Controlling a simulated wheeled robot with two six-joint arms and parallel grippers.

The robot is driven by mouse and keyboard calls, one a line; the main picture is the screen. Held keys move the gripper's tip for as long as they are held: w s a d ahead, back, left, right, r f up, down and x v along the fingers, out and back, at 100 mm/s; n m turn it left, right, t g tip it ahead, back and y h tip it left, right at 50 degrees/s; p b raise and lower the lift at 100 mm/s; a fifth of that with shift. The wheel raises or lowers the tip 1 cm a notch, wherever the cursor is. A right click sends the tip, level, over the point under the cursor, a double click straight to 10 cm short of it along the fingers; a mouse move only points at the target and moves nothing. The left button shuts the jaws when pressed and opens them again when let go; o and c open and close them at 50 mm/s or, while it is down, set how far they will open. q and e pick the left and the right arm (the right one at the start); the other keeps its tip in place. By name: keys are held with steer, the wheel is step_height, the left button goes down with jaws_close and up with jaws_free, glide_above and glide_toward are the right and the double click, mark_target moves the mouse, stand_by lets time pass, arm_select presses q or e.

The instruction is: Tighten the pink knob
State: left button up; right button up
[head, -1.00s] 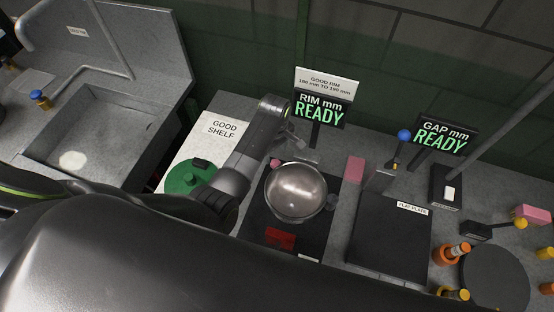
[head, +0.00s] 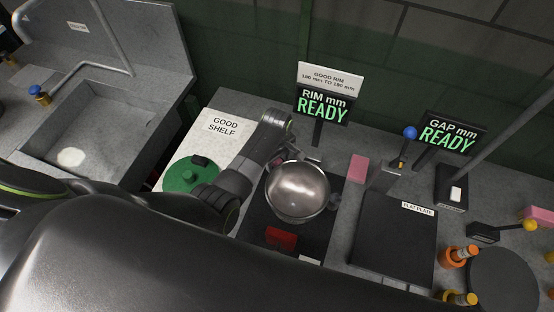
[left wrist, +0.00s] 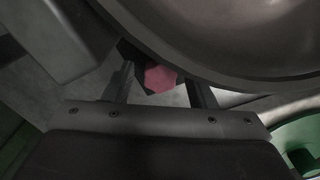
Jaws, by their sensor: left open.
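The pink knob (left wrist: 160,78) shows in the left wrist view as a faceted pink end between my left gripper's two fingers. The fingers stand on either side of it with small gaps; I cannot tell contact from here. In the head view my left gripper (head: 281,158) is at the upper left side of the shiny metal bowl (head: 298,191), and it largely hides the knob. The bowl's dark curved underside (left wrist: 240,50) fills the top right of the left wrist view. My left gripper is open. My right gripper is not in view.
The bowl sits on a black plate (head: 262,222) with a red block (head: 281,238) at its front. A green lid (head: 187,178) lies on the good shelf (head: 215,142) at left. A pink block (head: 358,168) and a flat plate (head: 390,240) stand right. Two READY displays stand behind.

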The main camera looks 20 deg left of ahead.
arm_select(q)
steer(key=n, duration=0.6)
steer(key=shift+c, duration=0.4)
